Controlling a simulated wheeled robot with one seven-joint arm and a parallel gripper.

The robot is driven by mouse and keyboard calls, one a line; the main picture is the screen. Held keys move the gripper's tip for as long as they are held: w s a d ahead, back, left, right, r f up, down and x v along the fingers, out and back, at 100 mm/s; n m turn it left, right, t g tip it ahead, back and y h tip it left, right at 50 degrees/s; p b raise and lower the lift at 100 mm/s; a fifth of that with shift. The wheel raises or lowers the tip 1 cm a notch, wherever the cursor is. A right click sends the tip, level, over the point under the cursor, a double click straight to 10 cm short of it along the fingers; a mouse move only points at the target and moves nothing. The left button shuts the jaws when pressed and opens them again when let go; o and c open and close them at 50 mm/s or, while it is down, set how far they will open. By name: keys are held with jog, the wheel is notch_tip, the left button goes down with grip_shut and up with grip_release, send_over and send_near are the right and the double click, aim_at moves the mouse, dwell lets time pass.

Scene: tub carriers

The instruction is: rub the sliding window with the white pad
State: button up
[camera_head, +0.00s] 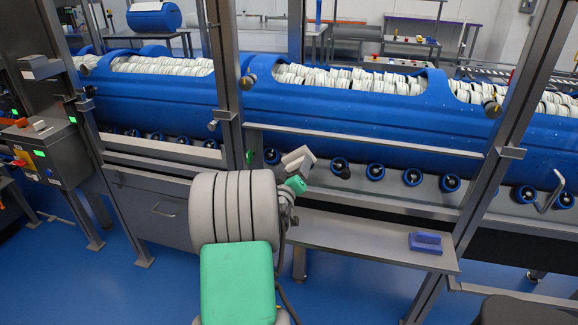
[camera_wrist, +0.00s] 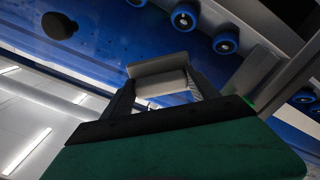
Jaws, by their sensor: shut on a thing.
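My gripper (camera_head: 298,172) is shut on the white pad (camera_head: 300,153) and holds it up in front of the machine, above the steel shelf. In the wrist view the pad (camera_wrist: 158,74) sits crosswise between the two dark fingers of my gripper (camera_wrist: 162,86). The sliding window seems to be the clear pane (camera_head: 365,115) in the middle steel frame, with a bar across its lower part. The blue drum shows behind it. The pad appears close to the lower left part of this frame. I cannot tell whether it touches the pane.
A steel shelf (camera_head: 370,242) juts out below the window, with a blue block (camera_head: 425,242) at its right end. Steel posts (camera_head: 228,90) stand at both sides of the frame. A control box (camera_head: 48,150) is at the left. The blue floor (camera_head: 130,285) at front left is clear.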

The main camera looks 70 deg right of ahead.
aim_at(287, 160)
jog(key=s+p, duration=0.4)
jog(key=s+d+p, duration=0.1)
jog(key=s+p, duration=0.1)
jog(key=shift+s+r, duration=0.2)
jog(key=shift+s, duration=0.1)
jog(key=shift+s+d+f, duration=0.1)
jog(key=shift+s+f, duration=0.1)
jog(key=shift+s, duration=0.05)
jog(key=shift+f, duration=0.15)
jog(key=shift+w+f+b, duration=0.15)
jog(key=shift+w+b, duration=0.3)
jog(key=shift+b, duration=0.5)
jog(key=w+b, duration=0.3)
jog(key=w+a+b, duration=0.1)
jog(key=w+b, duration=0.2)
jog(key=shift+w+a+r+b, duration=0.15)
jog(key=shift+w+r+b, duration=0.05)
jog(key=shift+b, duration=0.2)
jog(key=w+b, duration=0.2)
jog(key=shift+w+a+f, duration=0.1)
jog(key=shift+w+a, duration=0.05)
jog(key=shift+w, duration=0.2)
jog(key=shift+w+b, duration=0.3)
jog(key=shift+b, duration=0.1)
jog(key=shift+w+r, duration=0.15)
jog(key=shift+r, duration=0.15)
